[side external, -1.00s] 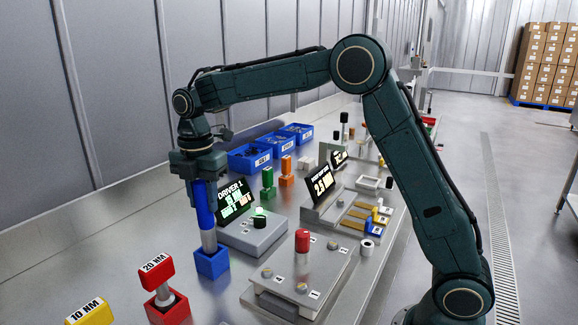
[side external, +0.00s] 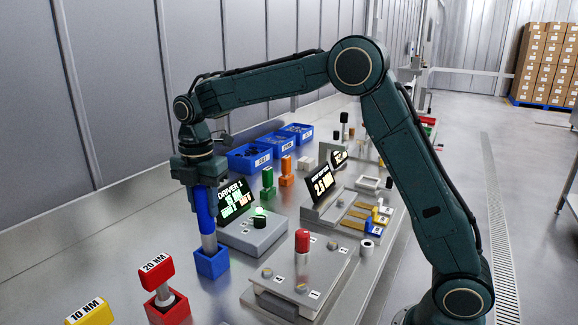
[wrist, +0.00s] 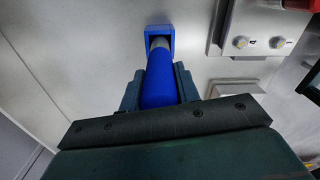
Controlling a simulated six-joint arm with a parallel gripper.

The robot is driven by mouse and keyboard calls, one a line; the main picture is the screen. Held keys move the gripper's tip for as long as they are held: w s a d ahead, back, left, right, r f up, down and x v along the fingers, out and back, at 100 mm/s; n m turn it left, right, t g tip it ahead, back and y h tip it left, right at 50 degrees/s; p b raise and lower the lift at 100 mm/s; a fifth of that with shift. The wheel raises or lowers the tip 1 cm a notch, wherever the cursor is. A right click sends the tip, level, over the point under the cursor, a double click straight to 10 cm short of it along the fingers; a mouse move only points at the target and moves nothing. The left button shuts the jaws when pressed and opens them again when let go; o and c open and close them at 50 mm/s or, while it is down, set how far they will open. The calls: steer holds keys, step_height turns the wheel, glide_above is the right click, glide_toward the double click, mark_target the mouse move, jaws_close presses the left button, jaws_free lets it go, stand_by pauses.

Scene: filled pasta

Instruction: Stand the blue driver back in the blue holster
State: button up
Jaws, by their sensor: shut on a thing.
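The blue driver (side external: 206,218) is near upright with a slight tilt. Its blue handle is between the jaws of my gripper (side external: 201,186), which is shut on it. The driver's grey lower end meets the top of the blue holster (side external: 212,264); how deep it sits inside is hidden. In the wrist view the blue handle (wrist: 160,82) runs out from between my gripper's fingers (wrist: 158,90), and its grey end reaches into the opening of the holster (wrist: 149,36).
A red 20 NM driver (side external: 156,270) stands in a red holster at front left, beside a yellow 10 NM one (side external: 90,312). A grey DRIVER 1 display unit (side external: 252,233) is close right of the holster. A plate with a red knob (side external: 302,241) lies further right.

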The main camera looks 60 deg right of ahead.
mark_target(206, 219)
steer(key=shift+f, duration=2.1)
stand_by(1.6)
steer(key=o, duration=1.2)
step_height(206, 219, up, 13)
steer(key=shift+r, duration=0.4)
